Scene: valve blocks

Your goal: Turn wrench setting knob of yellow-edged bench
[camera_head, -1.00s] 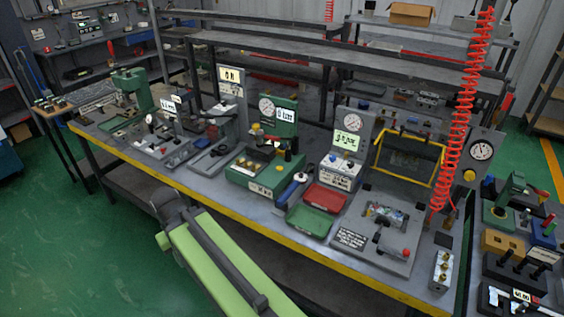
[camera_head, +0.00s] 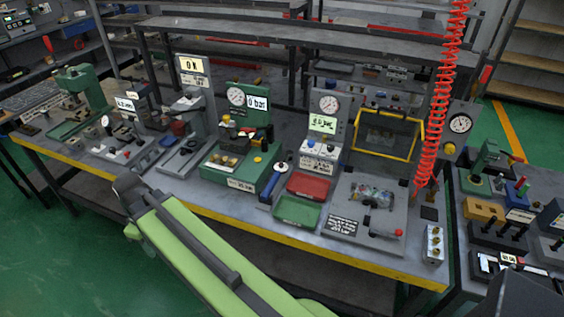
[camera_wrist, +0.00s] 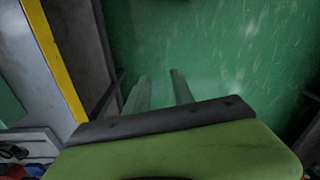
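The yellow-edged bench (camera_head: 203,212) runs across the head view. On it, left of the red and green trays, lies a wrench-like tool with a blue grip (camera_head: 268,190) and a round pale top (camera_head: 280,167). Its setting knob is too small to make out surely. My gripper (camera_wrist: 160,76) shows in the wrist view with its two fingers apart and nothing between them, above green floor. The bench edge passes at the left of that view. In the head view my green arm reaches along the bench's front side, and the fingers cannot be made out there.
A red tray (camera_head: 309,187) and a green tray (camera_head: 297,211) lie right of the tool. A green gauge unit (camera_head: 235,150) stands left of it. A red coiled hose (camera_head: 440,100) hangs at the right. Green floor (camera_head: 60,265) is free in front.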

